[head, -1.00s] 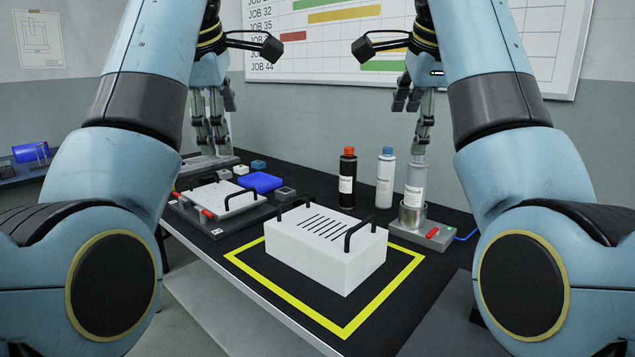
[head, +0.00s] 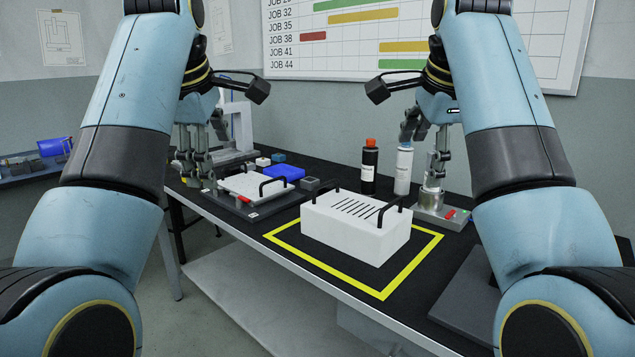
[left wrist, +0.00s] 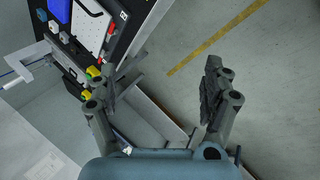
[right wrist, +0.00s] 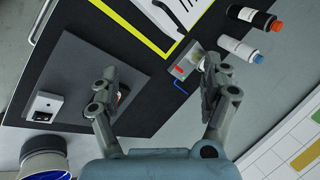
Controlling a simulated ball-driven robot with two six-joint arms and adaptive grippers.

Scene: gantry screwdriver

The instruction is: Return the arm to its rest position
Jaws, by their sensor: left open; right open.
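My left gripper (head: 196,172) hangs in front of the bench's far left end in the head view. In the left wrist view its fingers (left wrist: 160,85) are wide apart with nothing between them. My right gripper (head: 436,170) appears over the metal cup (head: 430,199) in the head view. In the right wrist view its fingers (right wrist: 160,75) are spread and empty, with the dark bench top behind. The grippers hide part of the cup and of the fixture; I cannot tell whether a bottle stands in the cup.
A white box (head: 350,228) with black handles sits inside a yellow outline (head: 385,294). A red-capped black bottle (head: 370,168) and a white bottle (head: 403,172) stand behind it. A plate fixture (head: 250,187) and a blue block (head: 284,172) lie to the left. Floor is open in front.

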